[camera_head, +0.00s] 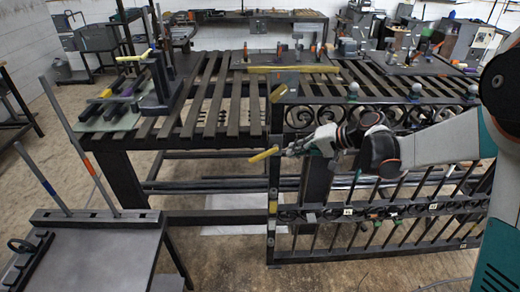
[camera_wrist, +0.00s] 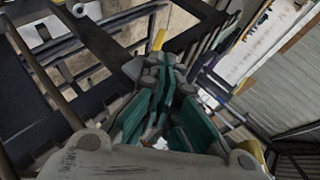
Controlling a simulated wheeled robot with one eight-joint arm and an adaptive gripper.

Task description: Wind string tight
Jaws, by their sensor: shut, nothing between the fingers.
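The black scroll gate (camera_head: 400,116) stands upright against the front right of the slatted bench. A yellow piece (camera_wrist: 160,38) lies just beyond the fingertips there. I cannot make out any string.
A dark side table (camera_head: 105,255) with upright rods stands at front left. The floor (camera_head: 228,250) left of the gate is mostly open.

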